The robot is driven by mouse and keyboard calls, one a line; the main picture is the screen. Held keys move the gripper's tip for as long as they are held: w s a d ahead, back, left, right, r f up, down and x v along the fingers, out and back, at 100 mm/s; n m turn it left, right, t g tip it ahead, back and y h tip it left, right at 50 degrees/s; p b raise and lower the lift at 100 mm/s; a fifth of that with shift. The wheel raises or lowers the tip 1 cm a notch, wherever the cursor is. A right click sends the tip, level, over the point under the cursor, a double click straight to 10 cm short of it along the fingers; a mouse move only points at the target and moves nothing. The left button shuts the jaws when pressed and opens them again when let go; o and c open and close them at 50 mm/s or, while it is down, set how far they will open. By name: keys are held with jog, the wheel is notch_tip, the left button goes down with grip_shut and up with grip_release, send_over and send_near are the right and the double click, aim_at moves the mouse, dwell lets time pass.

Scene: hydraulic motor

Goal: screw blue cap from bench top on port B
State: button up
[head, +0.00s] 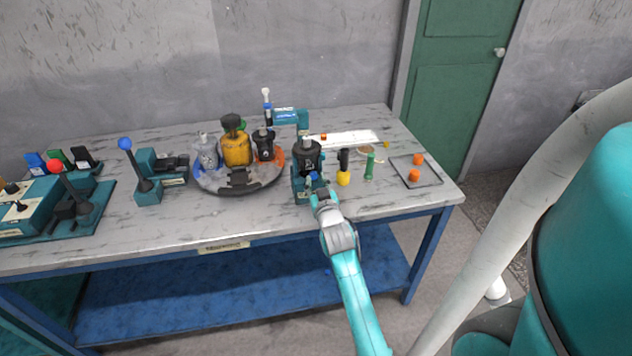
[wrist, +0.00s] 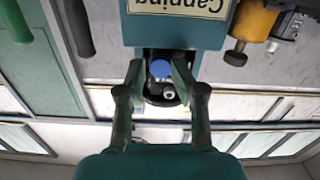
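A black motor (head: 306,156) stands upright in a teal fixture (head: 299,190) near the bench's front edge. In the wrist view the fixture (wrist: 185,30) carries a sign that appears upside down and seems to read "Capping". A blue cap (wrist: 160,68) shows at the dark motor body, beside a silver round fitting (wrist: 168,92). Whether the cap is seated on a port, and which port, I cannot tell. In the head view my gripper (head: 320,194) is right at the fixture's front.
On the right are a yellow-and-black tool (head: 343,168), a green cylinder (head: 369,166) and a tray (head: 428,176) with orange caps.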

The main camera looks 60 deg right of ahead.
jog(key=n, duration=0.7)
jog(key=shift+r, duration=0.1)
dwell(0.5)
jog(key=shift+r, duration=0.1)
grip_shut()
jog(key=shift+d+h, duration=0.1)
jog(key=shift+h, duration=0.2)
jog(key=m, duration=0.5)
jog(key=shift+r, duration=0.1)
jog(key=shift+m, duration=0.3)
